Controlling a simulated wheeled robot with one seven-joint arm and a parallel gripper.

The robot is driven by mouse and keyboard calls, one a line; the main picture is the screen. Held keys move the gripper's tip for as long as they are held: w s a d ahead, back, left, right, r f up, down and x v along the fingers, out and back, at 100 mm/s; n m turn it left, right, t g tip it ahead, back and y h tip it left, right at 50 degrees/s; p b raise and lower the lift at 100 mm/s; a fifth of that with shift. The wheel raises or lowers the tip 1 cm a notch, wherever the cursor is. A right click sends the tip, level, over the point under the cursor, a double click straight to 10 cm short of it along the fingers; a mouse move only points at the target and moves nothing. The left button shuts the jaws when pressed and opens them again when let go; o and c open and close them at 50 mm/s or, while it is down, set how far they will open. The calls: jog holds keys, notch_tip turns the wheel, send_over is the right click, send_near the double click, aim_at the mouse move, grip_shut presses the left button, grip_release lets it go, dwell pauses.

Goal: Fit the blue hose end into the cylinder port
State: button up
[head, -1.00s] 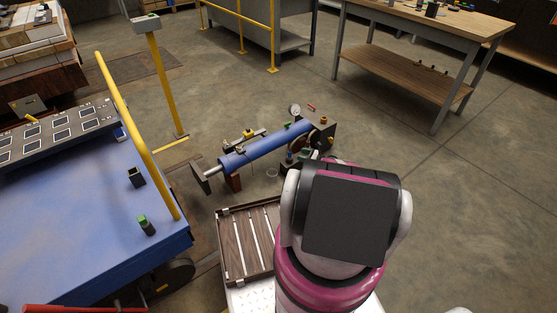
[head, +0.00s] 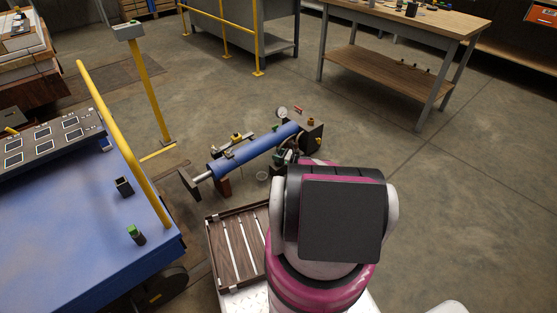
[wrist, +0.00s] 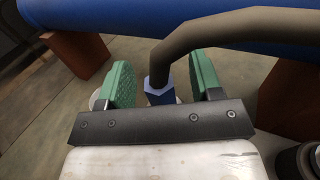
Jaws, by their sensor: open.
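The blue cylinder (head: 255,150) lies low over the floor beyond my arm in the head view. Its blue barrel (wrist: 210,22) crosses the top of the wrist view. The blue hose end (wrist: 159,92) is a hexagonal fitting on a thick dark hose (wrist: 215,30) that bends up and right. My gripper (wrist: 160,63) is open, with one green pad on each side of the hose end. Gaps show between both pads and the fitting. My arm hides most of the gripper in the head view. I cannot make out the port.
Reddish-brown supports (wrist: 80,52) hold the cylinder. A slatted wooden tray (head: 238,250) lies left of my arm. A blue cart (head: 75,220) with a yellow rail (head: 125,145) stands at left. A workbench (head: 400,75) stands behind. Floor at right is clear.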

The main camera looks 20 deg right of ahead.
jog(key=shift+w+a, duration=0.45)
grip_shut()
jog(key=shift+r, duration=0.2)
